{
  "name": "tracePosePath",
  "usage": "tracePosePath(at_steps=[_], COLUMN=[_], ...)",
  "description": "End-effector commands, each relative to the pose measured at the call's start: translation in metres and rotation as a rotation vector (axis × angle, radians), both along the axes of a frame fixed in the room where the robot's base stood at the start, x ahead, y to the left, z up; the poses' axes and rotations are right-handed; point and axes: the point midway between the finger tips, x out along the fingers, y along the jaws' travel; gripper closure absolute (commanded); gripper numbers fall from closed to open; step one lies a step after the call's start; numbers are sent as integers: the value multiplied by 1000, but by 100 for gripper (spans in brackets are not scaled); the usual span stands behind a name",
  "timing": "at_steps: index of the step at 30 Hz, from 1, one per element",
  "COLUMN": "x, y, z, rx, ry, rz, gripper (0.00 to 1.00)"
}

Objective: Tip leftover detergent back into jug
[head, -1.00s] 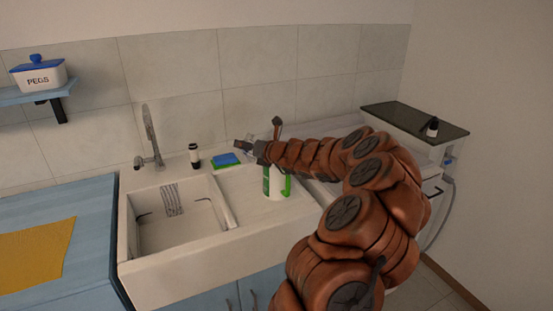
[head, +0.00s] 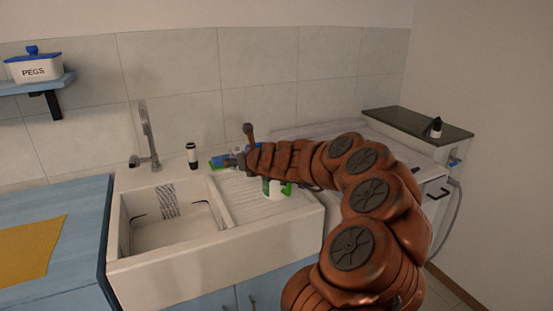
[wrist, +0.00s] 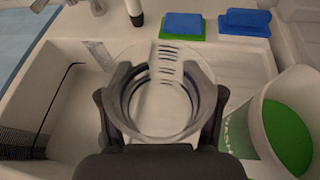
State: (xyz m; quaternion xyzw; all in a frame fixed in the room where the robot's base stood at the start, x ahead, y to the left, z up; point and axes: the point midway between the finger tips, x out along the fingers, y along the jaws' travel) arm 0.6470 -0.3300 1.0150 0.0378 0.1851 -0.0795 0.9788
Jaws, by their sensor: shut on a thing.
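My gripper (wrist: 160,120) is shut on a clear round cup (wrist: 163,72), seen from above in the wrist view. Through it I see the pale ridged sink surface; I cannot tell how much detergent is in it. The white and green jug (head: 274,188) stands on the drainboard at the sink's right, partly hidden behind my arm in the head view. In the wrist view the jug (wrist: 250,118) is at the lower right, with a green round area inside its rim. The cup is left of the jug and apart from it in that view.
The sink basin (head: 172,238) lies to the left. A sponge (wrist: 183,26) and a blue item (wrist: 245,22) lie behind the drainboard. A small white bottle with a black end (head: 193,155) stands near the tap (head: 149,140). A blue counter (head: 60,215) is farther left.

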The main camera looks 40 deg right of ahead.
Motion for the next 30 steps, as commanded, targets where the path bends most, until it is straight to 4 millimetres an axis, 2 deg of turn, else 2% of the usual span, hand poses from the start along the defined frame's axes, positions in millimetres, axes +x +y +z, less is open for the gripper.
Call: tracePosePath(at_steps=[8,24,30], x=[1,2,2], y=[4,4,4], z=[1,48,48], rx=[-67,-70,-70], ry=[27,27,28], rz=[-1,0,0], gripper=[79,79,79])
